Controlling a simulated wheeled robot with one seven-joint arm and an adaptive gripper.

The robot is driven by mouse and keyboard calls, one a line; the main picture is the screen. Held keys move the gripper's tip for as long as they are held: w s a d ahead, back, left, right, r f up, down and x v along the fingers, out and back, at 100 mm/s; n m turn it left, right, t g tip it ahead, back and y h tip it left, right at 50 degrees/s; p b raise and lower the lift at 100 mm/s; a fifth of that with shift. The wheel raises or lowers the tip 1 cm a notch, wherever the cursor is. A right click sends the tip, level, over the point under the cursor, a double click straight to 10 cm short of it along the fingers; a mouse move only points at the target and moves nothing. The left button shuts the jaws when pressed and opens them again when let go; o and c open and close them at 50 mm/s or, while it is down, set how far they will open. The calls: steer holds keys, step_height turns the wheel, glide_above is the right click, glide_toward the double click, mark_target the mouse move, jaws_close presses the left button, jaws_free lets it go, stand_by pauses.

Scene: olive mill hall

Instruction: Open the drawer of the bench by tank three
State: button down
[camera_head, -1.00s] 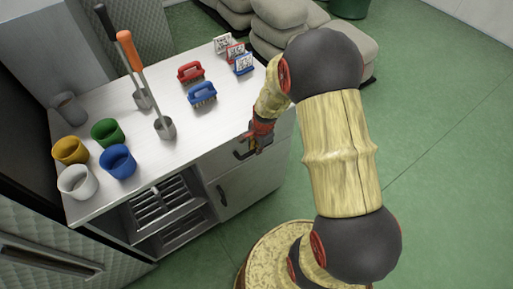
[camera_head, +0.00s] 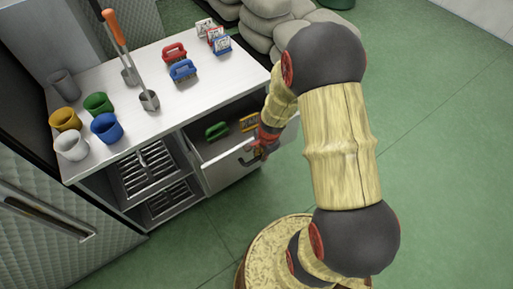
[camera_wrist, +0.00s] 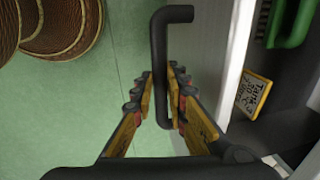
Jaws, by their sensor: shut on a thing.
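The bench (camera_head: 160,125) has a white top and stands left of my arm in the head view. Its drawer (camera_head: 230,172) is pulled partway out, and its inside shows. A dark bar handle (camera_wrist: 160,70) is on the drawer front. My gripper (camera_wrist: 166,95) is shut on this handle, with a finger on each side of it. My gripper also shows at the drawer front in the head view (camera_head: 258,153). Inside the drawer lie a green brush (camera_head: 216,130) and a yellow tag (camera_head: 249,122).
On the bench top stand several coloured cups (camera_head: 106,127), two long-handled scoops (camera_head: 149,99), red and blue brushes (camera_head: 183,70) and small cards (camera_head: 212,33). Open shelves with racks (camera_head: 150,168) are below left. Sacks (camera_head: 275,30) lie behind. Green floor (camera_head: 440,150) is clear on the right.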

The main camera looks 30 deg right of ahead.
steer(key=s+b, duration=0.1)
steer(key=s, duration=0.8)
steer(key=shift+s+d+b, duration=0.15)
steer(key=shift+s+b, duration=0.15)
steer(key=shift+b, duration=0.1)
steer(key=c, duration=1.8)
jaws_free()
steer(key=shift+o, duration=0.2)
step_height(320, 180, up, 12)
steer(key=s, duration=0.2)
steer(key=shift+f, duration=0.15)
steer(key=shift+s, duration=0.1)
